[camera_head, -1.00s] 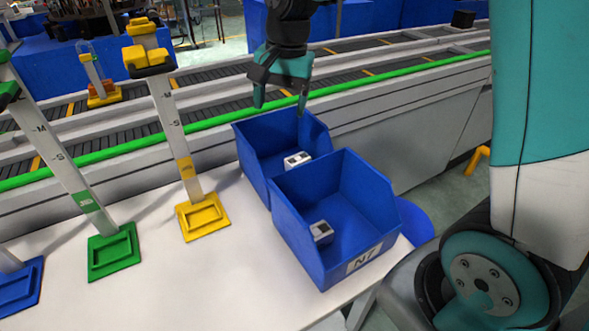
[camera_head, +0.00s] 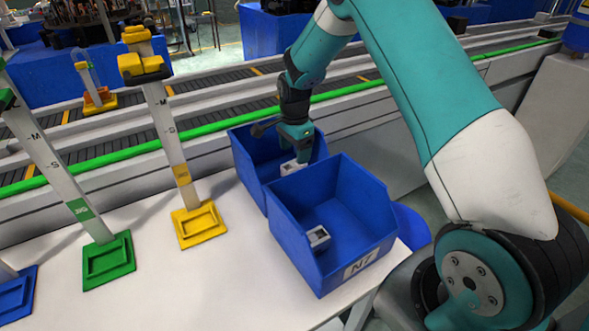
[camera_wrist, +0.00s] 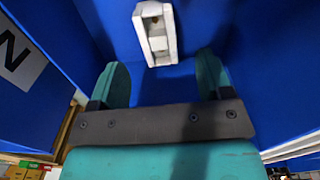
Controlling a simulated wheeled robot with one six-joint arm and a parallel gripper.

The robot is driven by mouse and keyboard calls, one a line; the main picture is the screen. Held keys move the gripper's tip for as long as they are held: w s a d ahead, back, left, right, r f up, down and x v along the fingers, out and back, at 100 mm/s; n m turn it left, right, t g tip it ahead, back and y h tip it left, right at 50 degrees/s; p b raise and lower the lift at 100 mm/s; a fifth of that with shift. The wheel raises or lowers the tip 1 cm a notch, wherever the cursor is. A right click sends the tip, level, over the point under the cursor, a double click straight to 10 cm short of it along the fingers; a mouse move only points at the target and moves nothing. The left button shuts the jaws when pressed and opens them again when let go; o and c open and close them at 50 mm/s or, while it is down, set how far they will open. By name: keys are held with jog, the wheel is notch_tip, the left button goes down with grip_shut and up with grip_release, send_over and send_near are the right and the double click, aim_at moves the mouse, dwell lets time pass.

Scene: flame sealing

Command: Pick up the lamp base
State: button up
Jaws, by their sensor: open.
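A small white and grey block, likely the lamp base (camera_head: 293,167), lies in the rear blue bin (camera_head: 243,160). It also shows in the wrist view (camera_wrist: 156,34), beyond and between my two teal fingertips. My gripper (camera_head: 300,151) is inside the rear bin, pointing down, close above the block. Its fingers are spread (camera_wrist: 162,75) and nothing is between them. A second similar block (camera_head: 318,237) lies in the front blue bin (camera_head: 372,222). The gripper's fingertips are partly hidden in the head view.
Bin walls stand close around my gripper. Yellow (camera_head: 200,224), green (camera_head: 108,262) and blue (camera_head: 14,300) based upright stands are on the white table (camera_head: 220,290) to the left. A conveyor with a green rail (camera_head: 100,156) runs behind.

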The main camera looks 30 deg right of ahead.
aim_at(294, 164)
jog(key=shift+a+f+p, duration=0.15)
jog(key=shift+f+p, duration=0.55)
jog(key=shift+f, duration=2.1)
jog(key=shift+c, duration=0.4)
jog(key=c, duration=0.9)
